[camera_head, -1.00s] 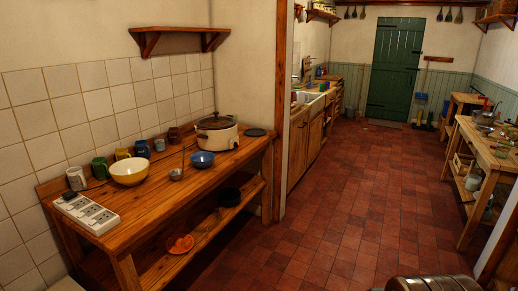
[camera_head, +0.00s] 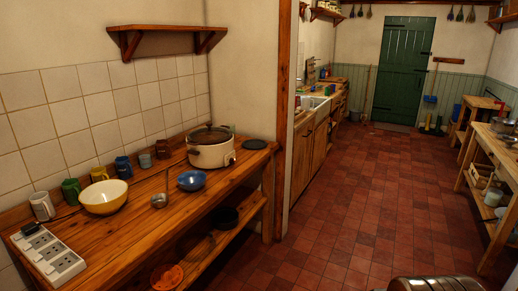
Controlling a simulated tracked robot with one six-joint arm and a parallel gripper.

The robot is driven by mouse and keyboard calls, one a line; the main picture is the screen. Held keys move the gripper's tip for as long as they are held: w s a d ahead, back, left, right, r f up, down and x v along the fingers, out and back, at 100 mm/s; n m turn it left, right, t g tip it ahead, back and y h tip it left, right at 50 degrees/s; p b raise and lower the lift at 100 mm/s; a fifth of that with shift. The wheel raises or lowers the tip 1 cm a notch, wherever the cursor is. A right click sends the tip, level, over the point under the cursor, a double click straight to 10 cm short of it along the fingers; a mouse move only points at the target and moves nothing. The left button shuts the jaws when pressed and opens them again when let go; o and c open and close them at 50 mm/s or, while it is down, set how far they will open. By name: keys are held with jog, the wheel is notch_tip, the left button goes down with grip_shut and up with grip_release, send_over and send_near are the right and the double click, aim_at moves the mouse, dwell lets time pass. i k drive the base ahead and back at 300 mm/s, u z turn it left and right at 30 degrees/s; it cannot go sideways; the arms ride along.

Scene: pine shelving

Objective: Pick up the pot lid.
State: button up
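A cream slow cooker (camera_head: 212,155) stands upright at the far end of the wooden counter on the left. A dark lid with a knob (camera_head: 210,134) sits on top of it. A flat dark round disc (camera_head: 255,144) lies on the counter to the right of the cooker; I cannot tell whether it is a lid or a mat. My gripper does not show in this view.
The wooden counter (camera_head: 130,227) also holds a yellow bowl (camera_head: 104,197), a blue bowl (camera_head: 192,181), a ladle (camera_head: 159,200), several mugs and a power strip (camera_head: 50,255). A wall shelf (camera_head: 165,35) hangs above. The tiled floor (camera_head: 345,215) is clear toward the green door (camera_head: 403,70).

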aim_at(209, 134)
jog(key=i, duration=3.7)
jog(key=u, duration=1.7)
